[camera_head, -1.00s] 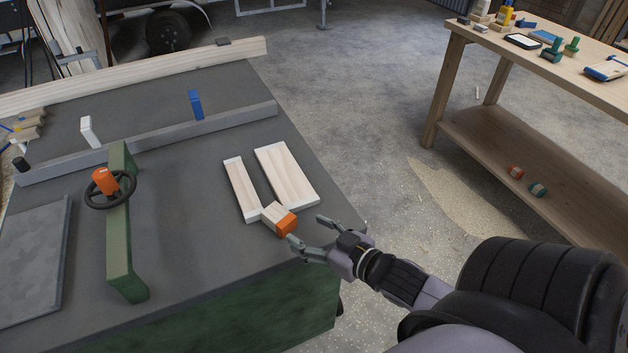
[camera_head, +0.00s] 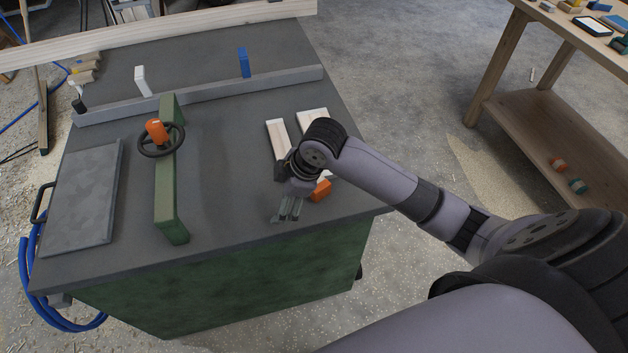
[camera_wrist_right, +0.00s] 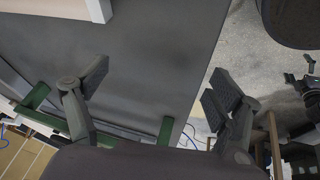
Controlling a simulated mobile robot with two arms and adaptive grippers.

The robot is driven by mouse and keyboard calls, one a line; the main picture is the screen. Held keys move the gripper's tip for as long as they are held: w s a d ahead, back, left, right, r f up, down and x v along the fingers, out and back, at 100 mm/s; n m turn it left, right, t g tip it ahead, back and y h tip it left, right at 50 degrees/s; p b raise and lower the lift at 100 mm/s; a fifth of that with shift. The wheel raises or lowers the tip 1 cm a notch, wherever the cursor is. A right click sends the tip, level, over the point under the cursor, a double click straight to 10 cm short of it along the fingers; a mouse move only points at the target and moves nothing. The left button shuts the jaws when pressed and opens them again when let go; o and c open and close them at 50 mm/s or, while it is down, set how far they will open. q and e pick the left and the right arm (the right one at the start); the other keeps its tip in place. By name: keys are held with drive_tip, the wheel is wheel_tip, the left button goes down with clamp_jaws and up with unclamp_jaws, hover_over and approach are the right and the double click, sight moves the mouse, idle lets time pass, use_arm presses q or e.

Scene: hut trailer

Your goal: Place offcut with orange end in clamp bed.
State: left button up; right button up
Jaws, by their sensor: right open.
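The offcut with the orange end (camera_head: 321,190) lies on the dark table top, near its front right corner. Only its orange end shows clearly in the head view; my wrist hides most of its wooden part. My right gripper (camera_head: 287,210) is just left of and in front of the orange end, fingers apart and empty. In the right wrist view the open fingers (camera_wrist_right: 157,94) have bare table and floor beyond them. A green clamp bar (camera_head: 167,195) with a black handwheel (camera_head: 174,140) and an orange part stands to the left. My left gripper is not in view.
Two plain pale boards, a narrow one (camera_head: 272,127) and a wider one (camera_head: 309,117), lie behind my wrist, partly covered. A long grey rail (camera_head: 205,92) crosses the table behind. A grey plate (camera_head: 82,195) lies at left. Table between clamp bar and boards is clear.

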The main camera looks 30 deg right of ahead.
drive_tip(key=w+d+r+n+g+h, duration=0.1)
drive_tip(key=w+d+r+n+g, duration=0.15)
drive_tip(key=r, duration=0.25)
wheel_tip(320, 180, up, 9)
drive_tip(key=n+g+h+p, duration=0.1)
drive_tip(key=n+h, duration=0.1)
drive_tip(key=n, duration=0.2)
hover_over(323, 189)
drive_tip(key=w+a, duration=0.1)
drive_tip(key=w, duration=0.3)
drive_tip(key=f, duration=0.3)
drive_tip(key=f+p, duration=0.1)
drive_tip(key=f, duration=0.7)
drive_tip(key=shift+s+f+p, duration=0.25)
drive_tip(key=shift+p, duration=0.1)
drive_tip(key=shift+d+f+p, duration=0.15)
drive_tip(key=shift+f+p, duration=0.2)
drive_tip(key=shift+f, duration=1)
drive_tip(key=shift+d+f+p, duration=0.1)
drive_tip(key=shift+f+p, duration=0.2)
drive_tip(key=shift+f, duration=1.05)
drive_tip(key=shift+c, duration=0.2)
drive_tip(key=c, duration=1.3)
drive_tip(key=shift+w+r, duration=0.1)
